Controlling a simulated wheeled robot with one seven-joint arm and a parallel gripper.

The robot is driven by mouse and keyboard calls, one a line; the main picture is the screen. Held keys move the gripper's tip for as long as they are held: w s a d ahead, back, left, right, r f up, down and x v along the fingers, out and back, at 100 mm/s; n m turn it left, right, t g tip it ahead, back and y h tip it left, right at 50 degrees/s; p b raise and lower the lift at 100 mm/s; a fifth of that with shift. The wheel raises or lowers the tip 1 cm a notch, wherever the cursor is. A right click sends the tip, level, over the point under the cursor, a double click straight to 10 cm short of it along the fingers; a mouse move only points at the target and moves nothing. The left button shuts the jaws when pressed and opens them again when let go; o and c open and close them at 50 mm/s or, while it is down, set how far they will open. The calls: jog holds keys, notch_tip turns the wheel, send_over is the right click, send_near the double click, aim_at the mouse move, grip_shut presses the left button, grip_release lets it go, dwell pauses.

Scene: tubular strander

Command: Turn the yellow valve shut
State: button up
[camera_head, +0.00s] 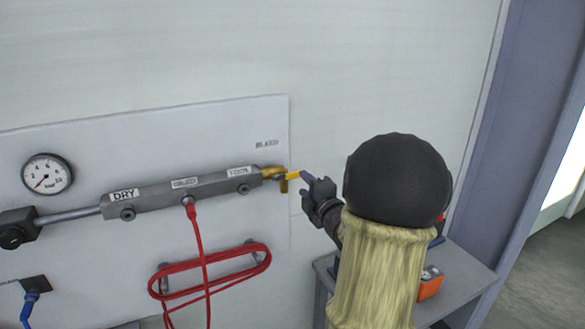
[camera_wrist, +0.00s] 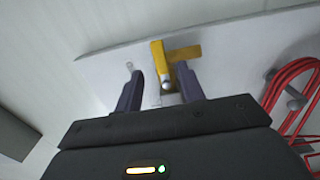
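The yellow valve (camera_head: 276,175) is at the right end of a grey manifold on the wall panel. Its lever points right, toward my gripper (camera_head: 307,182). In the wrist view, the yellow valve (camera_wrist: 161,62) shows an upright lever arm and a yellow piece to its right, with a small metal part below. The fingers of my gripper (camera_wrist: 159,70) stand apart on both sides of the lever, with visible gaps. I see no contact. My arm hides part of the wall to the right.
The grey manifold (camera_head: 180,191) carries labels, and a red hose (camera_head: 201,245) hangs from it beside a coiled red loop. A pressure gauge (camera_head: 47,174) and a blue plug (camera_head: 30,296) are at the left. A grey shelf (camera_head: 468,268) with an orange item (camera_head: 430,284) stands at the right.

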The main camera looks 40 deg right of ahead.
aim_at(296, 176)
jog(key=p+x, duration=0.3)
jog(key=x, duration=0.5)
jog(key=shift+w+d, duration=0.1)
jog(key=shift+w, duration=0.2)
grip_shut()
